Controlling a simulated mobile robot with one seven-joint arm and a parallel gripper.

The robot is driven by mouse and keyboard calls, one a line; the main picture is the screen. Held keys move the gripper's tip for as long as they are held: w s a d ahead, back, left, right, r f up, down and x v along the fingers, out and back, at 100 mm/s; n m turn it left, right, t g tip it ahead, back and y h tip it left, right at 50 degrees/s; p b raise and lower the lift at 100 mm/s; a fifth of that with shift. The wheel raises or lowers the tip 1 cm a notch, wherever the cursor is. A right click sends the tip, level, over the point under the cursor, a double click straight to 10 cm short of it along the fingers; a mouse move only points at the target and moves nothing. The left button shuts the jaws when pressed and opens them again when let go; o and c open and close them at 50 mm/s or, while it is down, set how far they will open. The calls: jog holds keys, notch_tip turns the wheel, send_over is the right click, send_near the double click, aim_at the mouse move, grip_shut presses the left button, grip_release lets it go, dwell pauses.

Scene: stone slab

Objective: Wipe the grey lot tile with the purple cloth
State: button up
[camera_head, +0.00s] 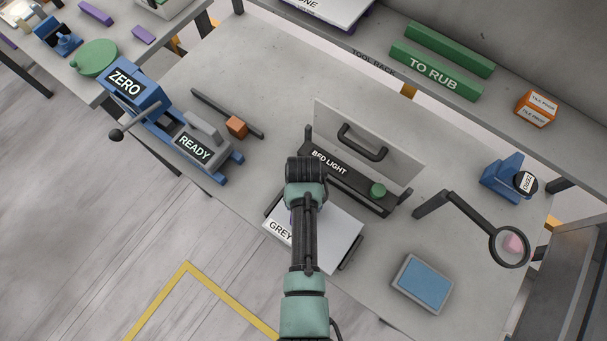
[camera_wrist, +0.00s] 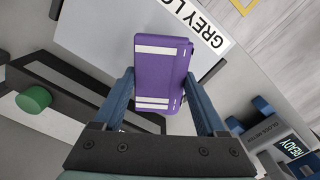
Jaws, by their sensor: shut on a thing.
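The grey lot tile (camera_head: 342,237) is a pale flat square between dark side rails on the stone slab. Its label reads "GREY" in the head view, and the tile (camera_wrist: 92,28) also shows in the wrist view with "GREY LO" visible. My gripper (camera_wrist: 160,90) is shut on the purple cloth (camera_wrist: 162,68), a folded purple block with white stripes. The cloth is over the tile in the wrist view; whether it touches the tile I cannot tell. In the head view my arm hides the gripper and nearly all of the cloth.
The bed light panel (camera_head: 350,181) with a green knob stands behind the tile. A blue pad in a grey tray (camera_head: 422,283) and a magnifier (camera_head: 509,246) are at the right. The blue "READY" device (camera_head: 195,146) is at the left. Bare slab lies between.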

notch_tip(320, 180, up, 2)
jog(key=shift+s+d+r+p, duration=0.1)
jog(key=shift+d+r+p, duration=0.05)
jog(key=shift+p, duration=0.5)
notch_tip(320, 180, up, 2)
jog(key=shift+r+p, duration=0.1)
jog(key=shift+p, duration=0.85)
jog(key=shift+r+p, duration=0.35)
jog(key=shift+r, duration=0.1)
jog(key=shift+f, duration=0.1)
